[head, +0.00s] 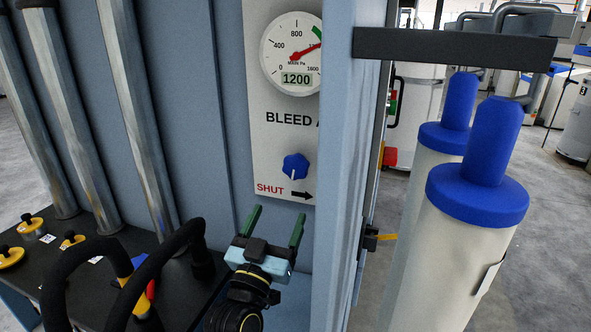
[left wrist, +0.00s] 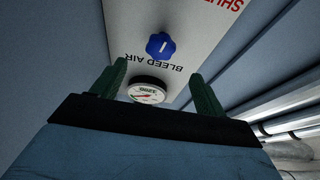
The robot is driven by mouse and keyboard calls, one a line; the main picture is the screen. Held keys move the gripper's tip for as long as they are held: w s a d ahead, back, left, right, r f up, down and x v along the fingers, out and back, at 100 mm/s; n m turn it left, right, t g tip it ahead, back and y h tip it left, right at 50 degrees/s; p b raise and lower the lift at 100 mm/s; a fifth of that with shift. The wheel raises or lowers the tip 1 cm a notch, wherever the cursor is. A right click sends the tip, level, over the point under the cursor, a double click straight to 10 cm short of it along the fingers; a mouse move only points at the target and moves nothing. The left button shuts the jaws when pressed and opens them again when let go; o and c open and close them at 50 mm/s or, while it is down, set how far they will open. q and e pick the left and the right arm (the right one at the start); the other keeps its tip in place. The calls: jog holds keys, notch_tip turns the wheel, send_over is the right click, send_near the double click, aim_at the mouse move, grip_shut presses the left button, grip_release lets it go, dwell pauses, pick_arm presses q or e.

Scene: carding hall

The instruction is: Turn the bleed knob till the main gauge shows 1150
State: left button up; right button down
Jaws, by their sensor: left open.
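The main gauge (head: 292,48) is at the top of a pale panel in the head view. Its digital window reads 1200 and its red needle points up and right. Part of its right side is hidden by a blue upright. The blue bleed knob (head: 295,166) is lower on the panel, its white mark pointing down. The knob (left wrist: 160,46) and gauge (left wrist: 147,90) also show in the left wrist view. My left gripper (head: 277,227) is open and empty, below the knob and apart from it, its green fingers pointing up toward the panel. My right gripper is not in view.
A blue upright (head: 345,180) stands just right of the panel. Cream cylinders with blue tops (head: 460,230) stand further right. Metal pipes (head: 150,120) and a dark bench (head: 95,260) with yellow pieces are at the left. Black hoses (head: 135,275) arch near my left arm.

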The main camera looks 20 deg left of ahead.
aim_at(294, 171)
pick_arm(q)
jog(key=x, duration=0.4)
jog(key=p+x, duration=0.1)
jog(key=x, duration=0.4)
jog(key=p+x, duration=0.1)
jog(key=x, duration=0.3)
jog(key=shift+w+a+r, duration=0.15)
jog(key=shift+r, duration=0.35)
jog(key=c, duration=0.9)
